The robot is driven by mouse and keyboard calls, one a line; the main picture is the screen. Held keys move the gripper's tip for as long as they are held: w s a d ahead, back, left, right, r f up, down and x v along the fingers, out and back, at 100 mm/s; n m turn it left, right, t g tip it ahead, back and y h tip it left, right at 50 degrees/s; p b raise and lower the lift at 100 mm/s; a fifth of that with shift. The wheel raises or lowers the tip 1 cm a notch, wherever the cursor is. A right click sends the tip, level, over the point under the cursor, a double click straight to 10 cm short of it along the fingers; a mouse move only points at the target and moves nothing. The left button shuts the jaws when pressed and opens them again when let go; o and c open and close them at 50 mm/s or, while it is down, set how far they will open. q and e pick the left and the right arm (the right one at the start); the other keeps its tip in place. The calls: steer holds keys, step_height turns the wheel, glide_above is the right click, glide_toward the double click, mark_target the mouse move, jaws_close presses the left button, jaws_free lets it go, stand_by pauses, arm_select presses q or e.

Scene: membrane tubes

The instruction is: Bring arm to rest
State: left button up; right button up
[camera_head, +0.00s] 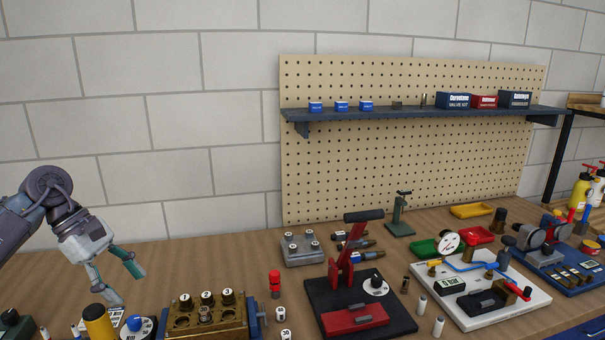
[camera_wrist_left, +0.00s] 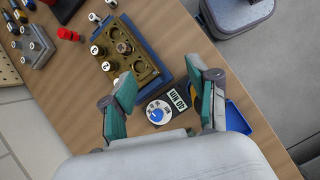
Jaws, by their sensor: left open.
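My left gripper (camera_head: 128,286) hangs in the air at the left of the head view, above the left end of the bench. Its two teal-padded fingers are spread apart with nothing between them. In the left wrist view the open fingers (camera_wrist_left: 168,86) frame a dial meter with a blue knob (camera_wrist_left: 158,114) and part of a brass block (camera_wrist_left: 138,72), both below on the bench. The brass block (camera_head: 205,318) with numbered black-capped pieces also shows in the head view, right of the gripper. My right gripper is not in view.
A red lever press (camera_head: 360,300) on a black base stands mid-bench. A grey block (camera_head: 302,249) with several fittings is behind it. A white board (camera_head: 484,292) with a gauge is to the right. A pegboard shelf (camera_head: 425,114) holds small boxes.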

arm_select(q)
steer(key=w+d+n+t+h, duration=0.1)
steer(key=d+n+t+h, duration=0.85)
steer(key=d, duration=1.55)
steer(key=s+a+f+m+t+y, duration=0.3)
steer(key=a+f+m+y, duration=0.4)
steer(key=m, duration=1.1)
steer(key=s+a+f+m+t+y, duration=0.3)
steer(key=a+f+m+y, duration=0.35)
steer(key=m, duration=1.15)
steer(key=s+d+f+n+g+y, duration=0.1)
steer(key=s+f+n+g, duration=0.3)
steer(key=s+f+g, duration=0.55)
steer(key=s+f+n+g+y, duration=0.15)
steer(key=s+f+n, duration=0.4)
steer(key=s, duration=0.85)
step_height(320, 180, down, 30)
steer(key=s+m+g+b, duration=0.1)
steer(key=s+g+b, duration=0.1)
steer(key=b, duration=0.2)
steer(key=s+a+f+g+b, duration=0.1)
steer(key=s+a+f+b, duration=0.1)
steer(key=s+f, duration=1.4)
step_height(320, 180, down, 3)
steer(key=shift+s+a+r+h, duration=0.1)
steer(key=shift+s+a+h, duration=0.25)
steer(key=shift+s+a, duration=0.1)
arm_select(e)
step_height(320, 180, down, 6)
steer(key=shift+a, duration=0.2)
